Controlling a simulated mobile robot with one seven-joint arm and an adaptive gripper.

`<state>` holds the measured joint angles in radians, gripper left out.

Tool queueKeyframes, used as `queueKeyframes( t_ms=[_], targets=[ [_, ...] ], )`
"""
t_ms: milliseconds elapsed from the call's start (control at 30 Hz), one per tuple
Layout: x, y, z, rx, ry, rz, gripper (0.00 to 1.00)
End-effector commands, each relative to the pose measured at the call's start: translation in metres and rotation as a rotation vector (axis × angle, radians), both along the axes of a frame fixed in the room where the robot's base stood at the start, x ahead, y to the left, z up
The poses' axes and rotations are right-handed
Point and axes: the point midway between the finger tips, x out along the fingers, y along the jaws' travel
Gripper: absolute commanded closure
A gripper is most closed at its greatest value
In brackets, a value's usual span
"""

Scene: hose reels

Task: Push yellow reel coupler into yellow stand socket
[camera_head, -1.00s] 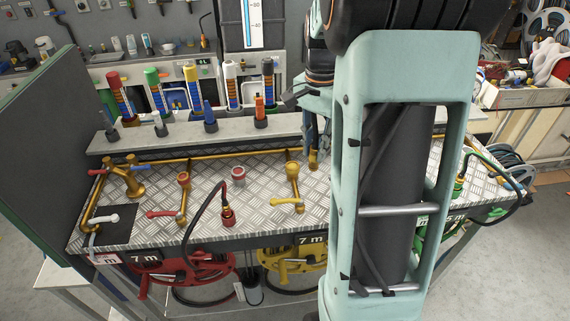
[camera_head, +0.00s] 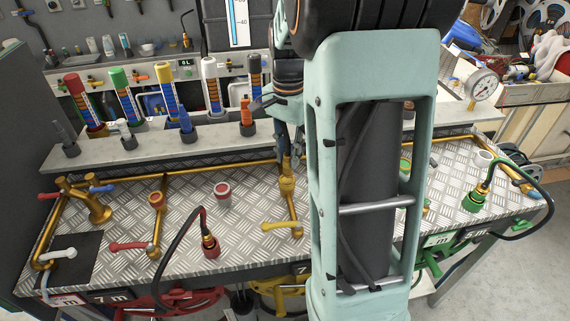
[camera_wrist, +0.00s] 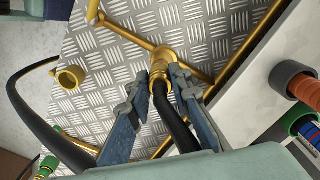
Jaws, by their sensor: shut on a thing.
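My gripper (camera_wrist: 164,88) is shut on the yellow reel coupler (camera_wrist: 158,74), a brass-coloured fitting on a black hose (camera_wrist: 178,122). The yellow stand (camera_wrist: 161,54) lies right at the coupler's front end in the wrist view. In the head view my gripper (camera_head: 286,150) is over the yellow stand (camera_head: 287,186), which has a yellow lever (camera_head: 279,226). The coupler is lined up with the top of the stand and appears to meet it. How deep it sits in the socket cannot be told. My arm hides the area to the right.
A red coupler (camera_head: 210,246) with its hose stands on the tread-plate bench (camera_head: 130,215), near a red-rimmed cap (camera_head: 222,193). A green coupler (camera_head: 474,201) is at the right. A ledge (camera_head: 100,158) with coloured tubes runs behind. A yellow ring (camera_wrist: 70,78) lies beside the stand.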

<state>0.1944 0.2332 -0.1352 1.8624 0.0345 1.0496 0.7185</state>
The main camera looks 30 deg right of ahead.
Motion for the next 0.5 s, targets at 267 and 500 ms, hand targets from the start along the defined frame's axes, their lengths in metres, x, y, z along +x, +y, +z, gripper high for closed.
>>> queueKeyframes(
  t_ms=[267, 500],
  targets=[
    [0.001, 0.004, -0.026, 0.000, 0.000, -0.002, 1.00],
    [0.001, 0.007, -0.042, 0.000, -0.001, -0.003, 1.00]
  ],
)
